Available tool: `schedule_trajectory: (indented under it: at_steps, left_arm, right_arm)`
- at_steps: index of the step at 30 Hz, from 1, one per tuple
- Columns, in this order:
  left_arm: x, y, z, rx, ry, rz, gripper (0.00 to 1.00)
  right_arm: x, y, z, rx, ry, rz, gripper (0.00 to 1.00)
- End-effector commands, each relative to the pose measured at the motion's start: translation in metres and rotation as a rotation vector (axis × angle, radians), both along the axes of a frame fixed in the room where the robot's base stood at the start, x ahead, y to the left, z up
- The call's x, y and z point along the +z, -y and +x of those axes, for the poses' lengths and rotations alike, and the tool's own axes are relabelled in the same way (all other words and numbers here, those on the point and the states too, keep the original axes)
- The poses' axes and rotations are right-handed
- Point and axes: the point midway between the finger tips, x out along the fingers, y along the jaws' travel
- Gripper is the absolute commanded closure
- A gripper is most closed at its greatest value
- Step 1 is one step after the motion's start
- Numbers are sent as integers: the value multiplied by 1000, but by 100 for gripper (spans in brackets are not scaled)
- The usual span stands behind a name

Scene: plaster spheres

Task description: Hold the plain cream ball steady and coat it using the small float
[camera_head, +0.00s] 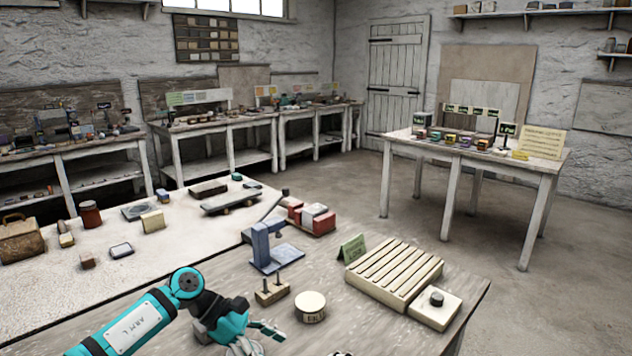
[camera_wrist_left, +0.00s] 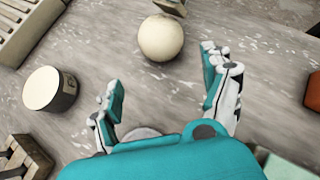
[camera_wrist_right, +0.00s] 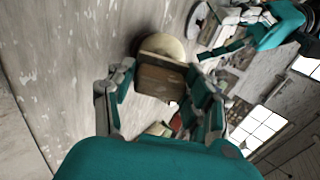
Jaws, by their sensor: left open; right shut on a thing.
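The plain cream ball (camera_wrist_left: 161,38) sits on the worn bench top in the left wrist view, just beyond my left fingertips. My left gripper (camera_wrist_left: 162,72) is open, its fingers spread on the near side of the ball and not closed on it. In the right wrist view my right gripper (camera_wrist_right: 160,82) is shut on the small float (camera_wrist_right: 162,78), a brown block. The ball (camera_wrist_right: 166,46) shows right behind the float there. The float's end (camera_wrist_left: 172,6) is close to the ball's far side; I cannot tell whether they touch. The head view does not show the ball.
A labelled round tub (camera_head: 310,307) and a pegged wooden block (camera_head: 271,291) stand near my left gripper. Behind are a blue stand (camera_head: 270,246), a green sign (camera_head: 352,248), a slatted rack (camera_head: 393,270) and a pale knobbed block (camera_head: 432,310).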

Motion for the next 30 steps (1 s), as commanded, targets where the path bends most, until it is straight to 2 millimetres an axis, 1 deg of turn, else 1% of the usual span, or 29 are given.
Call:
schedule_trajectory:
  at_steps: [1, 4, 11, 24, 30]
  left_arm:
    - [2, 11, -3, -36, 28, -13, 18]
    - [4, 23, -6, -84, 67, -29, 18]
    - [-1, 35, -9, -105, 84, -37, 18]
    - [-29, 70, -16, -102, 82, -36, 18]
    - [-33, 74, -16, -101, 83, -35, 18]
  right_arm:
    - [0, 0, 0, 0, 1, 1, 79]
    - [0, 0, 0, 0, 1, 1, 79]
    - [0, 0, 0, 0, 1, 1, 79]
    - [0, 0, 0, 0, 1, 1, 79]
    - [0, 0, 0, 0, 1, 1, 79]
